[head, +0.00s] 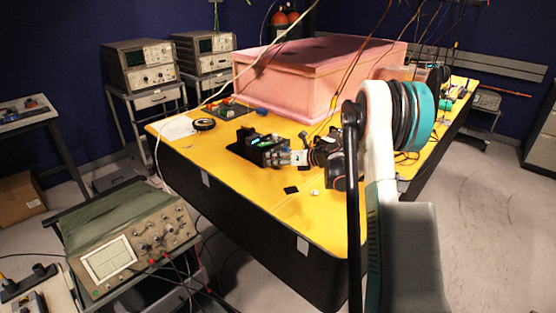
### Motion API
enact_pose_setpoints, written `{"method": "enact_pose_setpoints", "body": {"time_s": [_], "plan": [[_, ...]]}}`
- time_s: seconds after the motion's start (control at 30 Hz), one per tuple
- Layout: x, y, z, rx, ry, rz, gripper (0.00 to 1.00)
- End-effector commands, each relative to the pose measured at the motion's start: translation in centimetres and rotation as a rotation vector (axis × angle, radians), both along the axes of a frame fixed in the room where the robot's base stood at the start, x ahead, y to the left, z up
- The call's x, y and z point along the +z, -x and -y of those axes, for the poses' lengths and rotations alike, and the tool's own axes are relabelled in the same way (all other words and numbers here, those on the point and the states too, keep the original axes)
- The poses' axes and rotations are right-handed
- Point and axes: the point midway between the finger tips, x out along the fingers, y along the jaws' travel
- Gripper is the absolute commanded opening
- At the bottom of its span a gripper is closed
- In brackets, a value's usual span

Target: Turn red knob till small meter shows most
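No red knob and no small meter can be made out for certain. A black device with small green and blue parts (260,149) sits on the yellow table, left of my arm's end. My gripper (298,157) is low over the table at the device's right side. It seems close to the device, but I cannot tell whether they touch.
A pink foam enclosure (315,72) fills the back of the yellow table (215,153). A black ring-shaped object (203,124) and a green board (233,110) lie left of it. An oscilloscope (130,245) stands front left. Cables hang above the table.

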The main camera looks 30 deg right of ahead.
Motion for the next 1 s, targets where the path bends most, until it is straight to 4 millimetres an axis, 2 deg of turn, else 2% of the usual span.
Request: {"method": "enact_pose_setpoints", "body": {"time_s": [0.03,0.2,0.67,1.0], "plan": [[0.00,0.01,0.00,0.000,0.000,0.000,0.40],[0.01,0.03,0.00,0.000,0.000,0.000,0.01],[0.02,0.09,-0.16,0.003,0.052,0.017,0.00],[0.04,0.19,-0.46,0.002,0.280,0.101,0.00]]}}
